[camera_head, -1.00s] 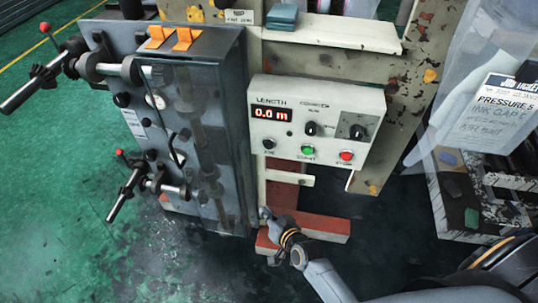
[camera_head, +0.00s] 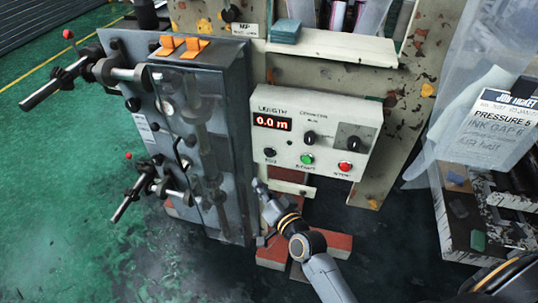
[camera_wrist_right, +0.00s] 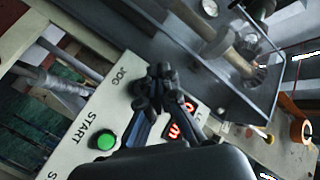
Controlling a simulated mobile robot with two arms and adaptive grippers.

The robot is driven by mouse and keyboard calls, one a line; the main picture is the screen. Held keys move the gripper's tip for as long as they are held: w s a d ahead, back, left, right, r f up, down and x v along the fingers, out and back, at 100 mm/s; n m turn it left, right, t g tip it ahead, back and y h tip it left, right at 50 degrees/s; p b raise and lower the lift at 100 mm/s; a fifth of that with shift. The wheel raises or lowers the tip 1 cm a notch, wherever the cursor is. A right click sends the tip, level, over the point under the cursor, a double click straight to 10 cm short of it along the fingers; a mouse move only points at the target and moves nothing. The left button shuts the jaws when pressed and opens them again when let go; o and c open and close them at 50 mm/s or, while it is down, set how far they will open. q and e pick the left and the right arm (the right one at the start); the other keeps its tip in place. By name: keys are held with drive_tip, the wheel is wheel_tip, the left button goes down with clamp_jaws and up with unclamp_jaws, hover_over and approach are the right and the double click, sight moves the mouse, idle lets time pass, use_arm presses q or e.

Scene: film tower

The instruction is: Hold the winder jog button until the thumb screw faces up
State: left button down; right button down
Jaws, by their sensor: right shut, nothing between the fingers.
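The counter panel (camera_head: 330,112) reads 0.0 m. Its black jog button (camera_head: 270,152) sits at the lower left in the head view. My right gripper (camera_head: 259,186) is shut and empty, just below that button and apart from it in the picture. In the right wrist view the shut fingers (camera_wrist_right: 158,74) point past the JOG label, and the button is hidden. The winder's upper shaft (camera_head: 122,73) and lower shaft (camera_head: 172,190) stick out left of the grey cabinet (camera_head: 200,120). I cannot make out which small part is the thumb screw. My left gripper is out of view.
The green start button (camera_head: 307,159) and red stop button (camera_head: 345,168) sit right of the jog button. A job ticket (camera_head: 500,115) hangs at right. Green floor lies open at left.

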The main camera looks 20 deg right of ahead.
sight(270, 153)
drive_tip(key=w+d+b, duration=0.3)
drive_tip(key=w+d, duration=0.1)
drive_tip(key=w, duration=0.3)
drive_tip(key=shift+d, duration=0.35)
idle(1.0)
drive_tip(key=shift+w+d, duration=0.25)
drive_tip(key=shift+w, duration=0.1)
